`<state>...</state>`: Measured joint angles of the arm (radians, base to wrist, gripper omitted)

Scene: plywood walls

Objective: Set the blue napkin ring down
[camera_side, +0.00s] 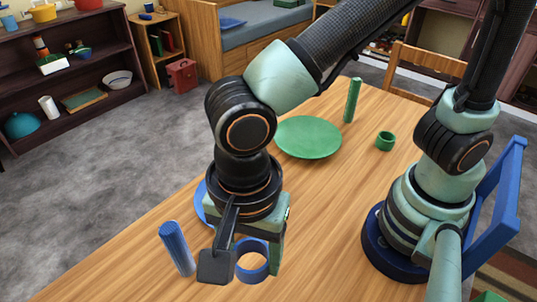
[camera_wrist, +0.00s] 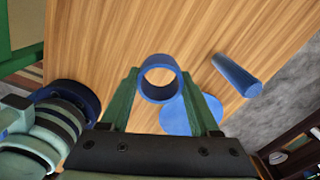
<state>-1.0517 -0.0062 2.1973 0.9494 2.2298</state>
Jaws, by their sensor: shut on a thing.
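The blue napkin ring (camera_side: 263,273) is between the fingers of my gripper (camera_side: 250,258), which is shut on it near the front edge of the table. In the wrist view the ring (camera_wrist: 160,97) sits between the two green fingers of my gripper (camera_wrist: 160,78), and wood shows through its hole. I cannot tell whether the ring touches the table. A blue rolled napkin (camera_side: 177,248) stands left of my gripper, and it also shows in the wrist view (camera_wrist: 237,75). A blue plate (camera_side: 202,205) is mostly hidden behind my gripper; part of it (camera_wrist: 190,115) shows in the wrist view.
Farther back on the table (camera_side: 345,195) are a green plate (camera_side: 308,137), an upright green roll (camera_side: 352,100) and a green ring (camera_side: 385,141). A blue chair (camera_side: 497,190) is at the right. Bare wood lies between the green plate and my gripper.

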